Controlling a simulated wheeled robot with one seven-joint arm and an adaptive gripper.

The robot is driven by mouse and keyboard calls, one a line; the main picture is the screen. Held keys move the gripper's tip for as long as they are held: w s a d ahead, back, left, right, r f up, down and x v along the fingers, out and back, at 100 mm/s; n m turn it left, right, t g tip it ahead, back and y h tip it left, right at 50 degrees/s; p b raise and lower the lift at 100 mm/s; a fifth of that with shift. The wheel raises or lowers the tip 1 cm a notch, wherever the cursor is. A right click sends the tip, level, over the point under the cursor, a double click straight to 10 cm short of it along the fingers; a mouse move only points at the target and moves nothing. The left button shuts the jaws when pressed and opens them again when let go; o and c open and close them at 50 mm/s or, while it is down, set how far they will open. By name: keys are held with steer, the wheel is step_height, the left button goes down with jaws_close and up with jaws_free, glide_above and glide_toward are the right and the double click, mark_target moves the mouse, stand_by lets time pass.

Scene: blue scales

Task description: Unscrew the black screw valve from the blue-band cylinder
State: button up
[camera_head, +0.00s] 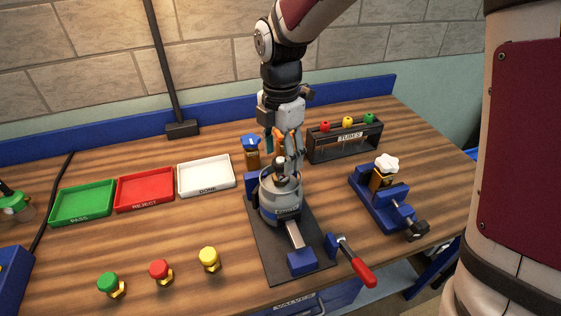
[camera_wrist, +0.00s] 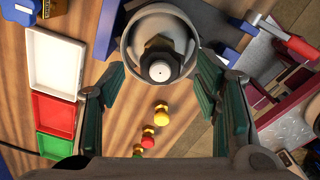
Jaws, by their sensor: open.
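The blue-band cylinder (camera_head: 280,196) stands upright on a dark plate in the middle of the bench, a grey body with a blue band. The black screw valve (camera_head: 281,164) sits on top of it; from above, in the wrist view, the valve (camera_wrist: 160,62) shows as a dark piece with a pale round centre, inside the cylinder's collar (camera_wrist: 127,55). My gripper (camera_head: 284,155) is above the cylinder, pointing down, its fingers around the top. In the wrist view my gripper (camera_wrist: 163,100) has its fingers wide apart, one on each side of the valve, and nothing between them is gripped.
Trays marked PASS (camera_head: 83,203), REJECT (camera_head: 145,189) and DONE (camera_head: 207,176) lie left. Green (camera_head: 109,283), red (camera_head: 160,270) and yellow (camera_head: 209,257) knobs stand in front. A red-handled clamp (camera_head: 357,262), blue vise (camera_head: 385,205) and tube rack (camera_head: 346,142) are right.

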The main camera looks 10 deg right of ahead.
mark_target(281, 159)
steer(key=shift+f, duration=1.85)
steer(key=shift+c, duration=0.2)
jaws_close()
steer(key=n+p, duration=0.1)
steer(key=n, duration=0.3)
steer(key=shift+r+n, duration=0.1)
steer(key=shift+n, duration=0.2)
steer(key=n+p, duration=0.1)
steer(key=n, duration=0.4)
steer(key=shift+n, duration=0.3)
steer(key=n+p, duration=0.2)
steer(key=n, duration=0.2)
steer(key=shift+n, duration=0.3)
steer(key=n, duration=0.4)
steer(key=shift+s+p, duration=0.1)
steer(key=shift+p, duration=0.3)
steer(key=shift+n, duration=0.6)
